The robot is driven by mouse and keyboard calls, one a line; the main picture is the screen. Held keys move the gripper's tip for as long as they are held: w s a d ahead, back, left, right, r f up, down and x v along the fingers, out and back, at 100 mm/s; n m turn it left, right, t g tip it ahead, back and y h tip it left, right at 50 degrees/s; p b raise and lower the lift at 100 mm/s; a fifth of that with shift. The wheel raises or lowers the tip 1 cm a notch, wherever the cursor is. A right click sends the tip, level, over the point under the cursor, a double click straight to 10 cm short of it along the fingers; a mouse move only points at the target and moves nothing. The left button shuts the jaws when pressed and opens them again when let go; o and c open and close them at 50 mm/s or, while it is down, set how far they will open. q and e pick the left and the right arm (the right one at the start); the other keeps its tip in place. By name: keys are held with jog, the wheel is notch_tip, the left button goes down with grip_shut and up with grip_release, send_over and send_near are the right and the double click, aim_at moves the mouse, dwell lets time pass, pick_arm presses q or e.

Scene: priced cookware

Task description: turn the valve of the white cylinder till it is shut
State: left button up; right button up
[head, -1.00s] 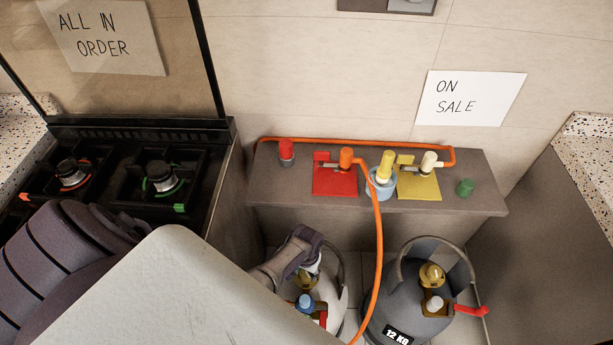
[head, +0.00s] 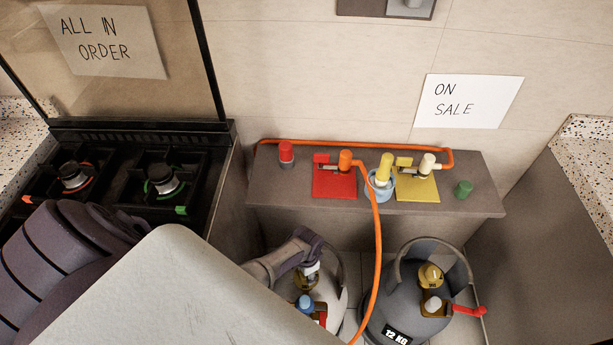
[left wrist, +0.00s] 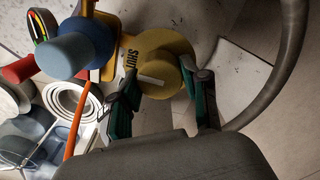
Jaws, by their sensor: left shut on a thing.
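The white cylinder (head: 331,290) stands on the floor below the shelf, partly hidden by my left arm. Its brass-yellow valve (head: 303,283) is on top, behind a blue cap (head: 304,302). In the left wrist view, the valve (left wrist: 160,48) is a yellow disc marked SHUT with a pale bar on it. The blue cap also shows there (left wrist: 88,46). My left gripper (head: 310,268) is down at this valve; its dark teal fingers (left wrist: 165,98) are on either side of the valve and shut on it. My right gripper is not in view.
A grey 12 KG cylinder (head: 400,310) with a red lever (head: 468,311) stands close on the right. An orange hose (head: 376,260) hangs between the cylinders. A grey shelf (head: 440,200) with regulators is behind, and a stove (head: 115,185) is on the left.

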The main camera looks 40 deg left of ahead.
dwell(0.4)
pick_arm(q)
jog(key=o, duration=1.1)
jog(key=shift+o, duration=0.2)
notch_tip(320, 180, up, 12)
